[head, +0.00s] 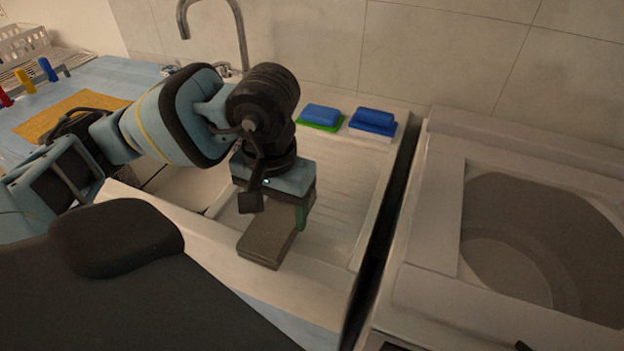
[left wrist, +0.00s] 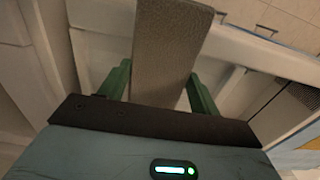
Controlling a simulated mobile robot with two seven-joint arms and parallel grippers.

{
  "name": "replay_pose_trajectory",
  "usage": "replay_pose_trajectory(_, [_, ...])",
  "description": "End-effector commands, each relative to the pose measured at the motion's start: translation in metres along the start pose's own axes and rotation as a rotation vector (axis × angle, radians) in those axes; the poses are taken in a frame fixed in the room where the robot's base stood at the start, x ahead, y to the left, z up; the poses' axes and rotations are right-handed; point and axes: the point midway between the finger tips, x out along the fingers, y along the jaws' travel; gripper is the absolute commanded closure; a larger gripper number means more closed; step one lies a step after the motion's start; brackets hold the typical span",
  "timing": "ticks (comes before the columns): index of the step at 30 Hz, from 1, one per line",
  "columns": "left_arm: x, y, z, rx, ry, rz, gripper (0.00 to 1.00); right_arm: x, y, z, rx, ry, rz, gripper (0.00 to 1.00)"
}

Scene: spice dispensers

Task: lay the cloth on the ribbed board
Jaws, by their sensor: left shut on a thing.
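My left gripper (head: 290,212) points down over the ribbed board (head: 343,185), the pale drainboard beside the sink. It is shut on the cloth (head: 266,244), a flat grey-brown folded piece. The cloth hangs out toward the front edge of the board. In the left wrist view the cloth (left wrist: 172,52) runs between the two green fingers of the left gripper (left wrist: 160,92). I cannot tell whether the cloth touches the board. My right gripper is not in view.
The sink basin (head: 185,188) and tap (head: 240,35) are to the left. A machine with a round opening (head: 540,240) stands right, past a dark gap (head: 385,215). An orange mat (head: 70,112) lies far left.

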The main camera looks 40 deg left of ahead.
Motion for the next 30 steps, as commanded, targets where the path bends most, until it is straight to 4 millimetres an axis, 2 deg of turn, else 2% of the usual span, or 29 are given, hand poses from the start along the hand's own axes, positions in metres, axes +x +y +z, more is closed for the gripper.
replay_pose_trajectory(18, [0.01, -0.005, -0.12, -0.001, 0.002, 0.003, 0.61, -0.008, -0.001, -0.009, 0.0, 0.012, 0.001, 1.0])
replay_pose_trajectory(24, [0.013, -0.007, -0.142, 0.0, 0.003, 0.003, 0.61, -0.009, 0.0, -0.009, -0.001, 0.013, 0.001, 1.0])
replay_pose_trajectory(30, [0.014, -0.007, -0.145, 0.001, 0.003, 0.003, 0.61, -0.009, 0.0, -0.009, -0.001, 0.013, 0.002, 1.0])
